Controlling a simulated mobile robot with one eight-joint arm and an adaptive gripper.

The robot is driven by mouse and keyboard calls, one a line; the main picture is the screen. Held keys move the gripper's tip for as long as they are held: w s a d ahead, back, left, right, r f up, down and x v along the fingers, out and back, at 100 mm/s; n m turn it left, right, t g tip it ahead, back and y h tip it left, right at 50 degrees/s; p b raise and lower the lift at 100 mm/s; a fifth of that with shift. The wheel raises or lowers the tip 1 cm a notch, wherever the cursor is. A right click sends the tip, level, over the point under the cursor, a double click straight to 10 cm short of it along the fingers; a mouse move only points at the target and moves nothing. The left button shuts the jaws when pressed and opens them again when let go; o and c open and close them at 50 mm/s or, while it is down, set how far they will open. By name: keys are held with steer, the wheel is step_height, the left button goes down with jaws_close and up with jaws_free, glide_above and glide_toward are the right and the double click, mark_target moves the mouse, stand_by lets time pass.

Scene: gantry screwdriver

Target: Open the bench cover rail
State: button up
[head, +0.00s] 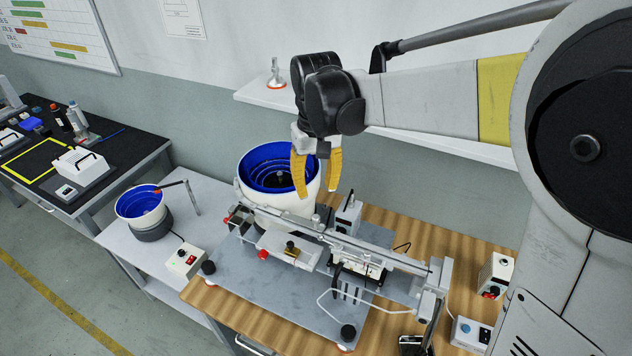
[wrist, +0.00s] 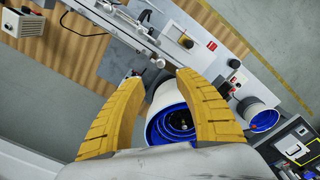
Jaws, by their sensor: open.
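A long grey rail (head: 375,252) runs across the bench over a steel base plate; it also shows in the wrist view (wrist: 118,32). I take it for the bench cover rail, but cannot tell for sure. A pale block with a brass-coloured knob (head: 291,249) sits in front of its left part. My gripper (head: 318,193) has yellow fingers spread apart, with nothing between them. In the head view it appears above and behind the rail, in front of the large blue-lined bowl. In the wrist view the fingertips (wrist: 160,76) are apart from the rail.
The large bowl feeder (head: 270,168) stands close by my gripper. A smaller blue bowl (head: 141,206) and a control box (head: 186,260) stand on the left table. A wall shelf (head: 262,97) is behind my arm. Boxes (head: 495,274) stand at the bench's right end.

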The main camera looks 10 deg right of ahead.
mark_target(316, 216)
step_height(316, 216, down, 10)
steer(key=shift+f+b, duration=0.15)
steer(key=shift+b, duration=0.95)
jaws_close()
